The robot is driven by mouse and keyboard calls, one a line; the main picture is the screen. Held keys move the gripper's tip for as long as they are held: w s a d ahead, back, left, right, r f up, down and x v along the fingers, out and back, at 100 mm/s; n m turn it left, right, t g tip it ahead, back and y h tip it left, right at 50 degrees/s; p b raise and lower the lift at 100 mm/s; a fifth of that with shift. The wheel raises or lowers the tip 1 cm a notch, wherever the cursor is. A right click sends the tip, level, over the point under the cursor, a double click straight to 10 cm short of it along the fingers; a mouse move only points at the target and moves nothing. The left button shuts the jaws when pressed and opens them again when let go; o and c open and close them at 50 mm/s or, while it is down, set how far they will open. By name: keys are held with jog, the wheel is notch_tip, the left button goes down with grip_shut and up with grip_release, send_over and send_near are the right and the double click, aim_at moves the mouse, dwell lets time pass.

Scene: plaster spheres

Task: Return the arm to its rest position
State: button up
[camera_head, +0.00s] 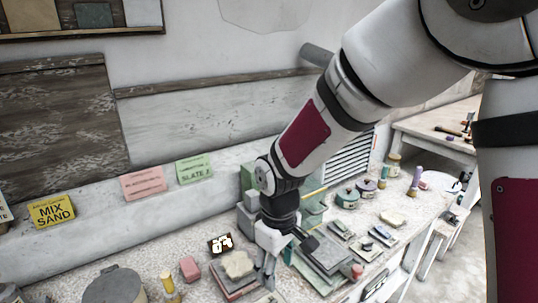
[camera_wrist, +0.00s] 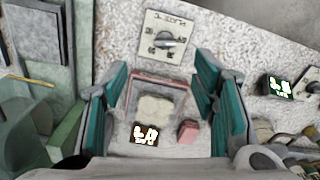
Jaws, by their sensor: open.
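My arm reaches down from the upper right in the head view, with its white and dark red links over the workbench. My gripper (camera_head: 268,272) points down close above the bench, beside a beige slab (camera_head: 238,264) on a reddish base. In the wrist view, the teal-padded fingers of my gripper (camera_wrist: 160,88) are spread apart with nothing held between them. The beige slab (camera_wrist: 155,108) shows below, in the gap between the fingers. My arm hides part of the bench and back wall.
A small dark display (camera_head: 221,243) and a pink block (camera_head: 189,268) are near the gripper. Grey stacked slabs (camera_head: 322,259) and green boxes (camera_head: 314,209) crowd its right side. A dial plate (camera_wrist: 165,40) lies ahead in the wrist view. Lidded pots (camera_head: 347,197) stand farther back.

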jog(key=s+d+r+m+t, duration=0.2)
jog(key=s+d+r+m, duration=0.25)
jog(key=d+r, duration=0.65)
jog(key=s+d+r+m+t, duration=0.1)
jog(key=s+d+r+m, duration=0.1)
jog(key=s, duration=0.4)
jog(key=s+d+r+m+t, duration=0.2)
jog(key=s+d+r+m, duration=0.1)
jog(key=s+r, duration=0.3)
jog(key=shift+s+d, duration=0.3)
jog(key=shift+d, duration=0.3)
